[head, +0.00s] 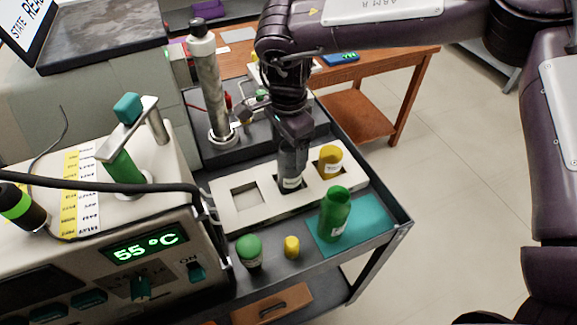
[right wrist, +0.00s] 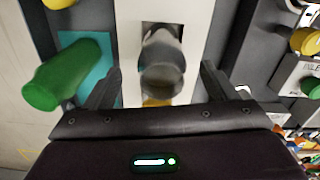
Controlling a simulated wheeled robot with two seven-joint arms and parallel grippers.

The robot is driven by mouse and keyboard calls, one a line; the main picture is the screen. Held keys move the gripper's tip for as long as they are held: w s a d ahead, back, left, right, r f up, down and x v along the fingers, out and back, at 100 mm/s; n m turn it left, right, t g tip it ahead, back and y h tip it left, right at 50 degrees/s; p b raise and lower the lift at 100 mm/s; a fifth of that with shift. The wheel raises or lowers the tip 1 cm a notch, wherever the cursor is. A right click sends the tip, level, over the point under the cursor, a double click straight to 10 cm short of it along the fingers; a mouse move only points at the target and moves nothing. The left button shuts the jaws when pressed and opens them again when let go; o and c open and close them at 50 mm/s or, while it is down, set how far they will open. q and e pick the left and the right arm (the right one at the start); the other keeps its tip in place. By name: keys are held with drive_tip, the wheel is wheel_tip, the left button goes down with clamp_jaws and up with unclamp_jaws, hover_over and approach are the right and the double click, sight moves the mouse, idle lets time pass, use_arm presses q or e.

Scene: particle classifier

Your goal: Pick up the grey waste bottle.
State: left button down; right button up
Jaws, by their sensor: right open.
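The grey waste bottle (head: 291,172) stands upright in the middle square slot of a white rack (head: 228,212). My right gripper (head: 292,143) points down over it from above in the head view. In the right wrist view, the grey bottle (right wrist: 162,55) lies between the two spread fingers of my right gripper (right wrist: 160,82), with a gap on each side. The gripper is open and holds nothing. The bottle's upper part is partly hidden by the gripper in the head view. My left gripper is out of view.
A yellow bottle (head: 330,160) fills the rack's right slot; the left slot is empty. A green bottle (head: 334,215) stands on a teal mat (head: 371,220) in front. Green and yellow caps (head: 292,246) lie nearby. A tall metal cylinder (head: 209,90) stands behind, a heater unit (head: 100,225) left.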

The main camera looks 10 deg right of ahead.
drive_tip(key=shift+s+f, duration=0.1)
drive_tip(key=shift+f, duration=0.35)
drive_tip(key=f, duration=0.2)
drive_tip(key=f+p, duration=0.1)
drive_tip(key=shift+w+d+f, duration=0.2)
drive_tip(key=shift+w+f, duration=0.05)
drive_tip(key=shift+f, duration=0.6)
drive_tip(key=c, duration=1.1)
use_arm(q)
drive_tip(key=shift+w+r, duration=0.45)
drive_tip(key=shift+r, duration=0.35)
use_arm(e)
drive_tip(key=shift+c, duration=0.2)
drive_tip(key=shift+r, duration=0.1)
